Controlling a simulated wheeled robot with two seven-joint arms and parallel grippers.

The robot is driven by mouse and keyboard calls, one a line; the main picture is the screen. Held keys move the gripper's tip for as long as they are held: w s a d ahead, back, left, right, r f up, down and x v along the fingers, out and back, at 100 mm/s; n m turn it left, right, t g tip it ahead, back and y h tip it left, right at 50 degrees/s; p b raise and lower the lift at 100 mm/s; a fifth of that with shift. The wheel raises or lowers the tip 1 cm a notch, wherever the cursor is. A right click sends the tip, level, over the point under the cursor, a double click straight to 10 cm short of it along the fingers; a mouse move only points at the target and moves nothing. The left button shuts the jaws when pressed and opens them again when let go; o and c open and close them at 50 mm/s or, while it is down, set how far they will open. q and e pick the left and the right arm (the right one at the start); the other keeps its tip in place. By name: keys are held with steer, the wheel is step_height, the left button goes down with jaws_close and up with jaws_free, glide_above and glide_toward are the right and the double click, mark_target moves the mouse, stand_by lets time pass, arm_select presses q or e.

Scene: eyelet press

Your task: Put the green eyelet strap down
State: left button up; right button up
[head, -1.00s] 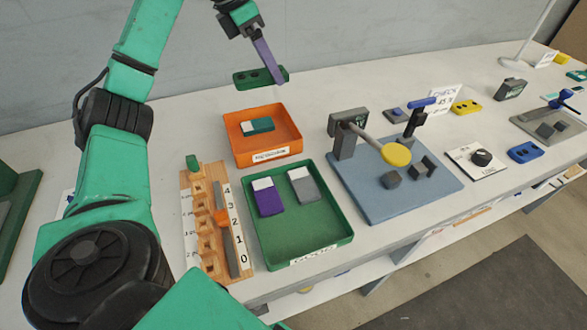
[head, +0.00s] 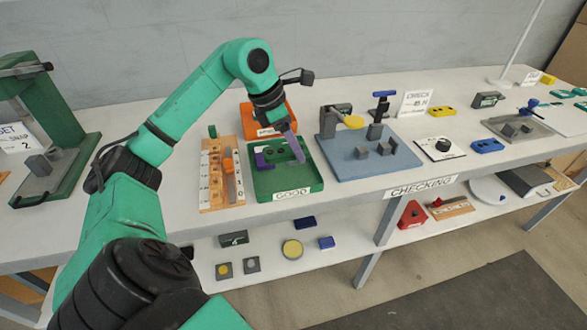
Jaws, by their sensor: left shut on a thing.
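My left gripper (head: 295,148) points down over the green tray labelled GOOD (head: 296,187). It is shut on the green eyelet strap (head: 284,155), which shows dark green against the tray. The fingers hide part of the strap, and I cannot tell whether it touches the tray or the pieces in it. A purple piece (head: 262,161) lies in the tray, left of the strap. The grey piece there is mostly hidden. My right gripper is not in view.
The orange tray (head: 247,117) stands behind, partly covered by my left arm. A wooden numbered rack (head: 207,175) stands just left of the green tray. The blue press base (head: 372,165) is close on its right. The table's front edge is near.

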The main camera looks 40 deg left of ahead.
mark_target(283, 151)
arm_select(q)
step_height(283, 151, down, 9)
steer(key=shift+d+r, duration=0.15)
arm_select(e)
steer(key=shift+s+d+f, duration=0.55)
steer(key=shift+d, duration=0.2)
arm_select(q)
steer(key=shift+s, duration=0.1)
steer(key=shift+f+b, duration=0.2)
steer(key=shift+b, duration=0.15)
steer(key=o, duration=1.1)
steer(key=shift+c, duration=0.2)
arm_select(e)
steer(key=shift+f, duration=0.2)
arm_select(q)
steer(key=shift+r, duration=0.15)
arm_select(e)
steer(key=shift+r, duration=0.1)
arm_select(q)
steer(key=shift+r, duration=0.25)
steer(key=b+v, duration=0.1)
steer(key=v, duration=1)
steer(key=shift+s+r, duration=0.2)
steer(key=shift+r, duration=0.1)
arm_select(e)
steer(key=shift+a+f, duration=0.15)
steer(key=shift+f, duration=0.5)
